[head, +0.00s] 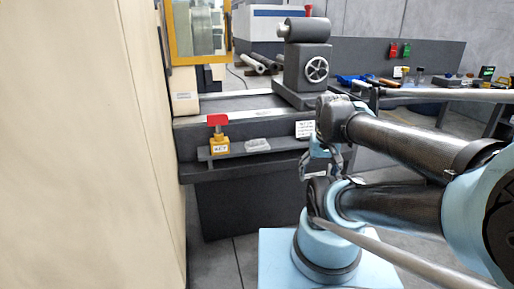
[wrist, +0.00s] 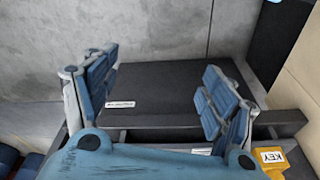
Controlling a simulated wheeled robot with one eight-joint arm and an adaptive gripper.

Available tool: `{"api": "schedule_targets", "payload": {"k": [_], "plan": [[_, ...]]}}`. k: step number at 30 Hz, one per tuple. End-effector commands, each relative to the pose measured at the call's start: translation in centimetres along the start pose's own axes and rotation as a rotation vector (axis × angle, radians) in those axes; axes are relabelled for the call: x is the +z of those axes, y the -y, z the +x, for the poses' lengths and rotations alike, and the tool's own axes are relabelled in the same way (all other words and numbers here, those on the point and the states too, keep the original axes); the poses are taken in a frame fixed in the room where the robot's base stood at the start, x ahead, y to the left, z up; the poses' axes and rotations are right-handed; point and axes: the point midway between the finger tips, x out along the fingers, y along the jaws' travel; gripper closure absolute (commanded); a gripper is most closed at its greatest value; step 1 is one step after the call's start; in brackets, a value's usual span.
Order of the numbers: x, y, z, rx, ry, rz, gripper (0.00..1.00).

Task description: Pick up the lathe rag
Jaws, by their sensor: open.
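A small pale grey, flat thing (head: 258,145) lies on the narrow shelf along the front of the lathe in the head view. It may be the lathe rag, but it is too small to tell. My gripper (head: 322,150) is to the right of it, near the shelf's right end, partly hidden by my own arm. In the wrist view my gripper (wrist: 160,90) is open, with its two blue fingers wide apart and nothing between them. No rag can be made out clearly in the wrist view.
A white label card (head: 305,129) is at the shelf's right. The lathe's tailstock (head: 307,68) rises behind. A beige wall (head: 80,150) closes the left side.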

Motion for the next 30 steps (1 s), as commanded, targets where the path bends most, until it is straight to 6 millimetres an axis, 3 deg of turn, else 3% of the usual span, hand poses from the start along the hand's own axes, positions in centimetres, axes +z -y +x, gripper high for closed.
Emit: {"api": "schedule_targets", "payload": {"k": [9, 15, 22, 30], "plan": [[-7.3, 2.7, -4.9, -0.006, 0.042, 0.264, 0.18], [-12.3, 5.2, -7.0, 0.001, 0.072, 0.449, 0.18], [-18.1, 9.0, -8.5, 0.020, 0.103, 0.661, 0.18], [-24.6, 14.4, -8.8, 0.056, 0.134, 0.910, 0.18]]}}
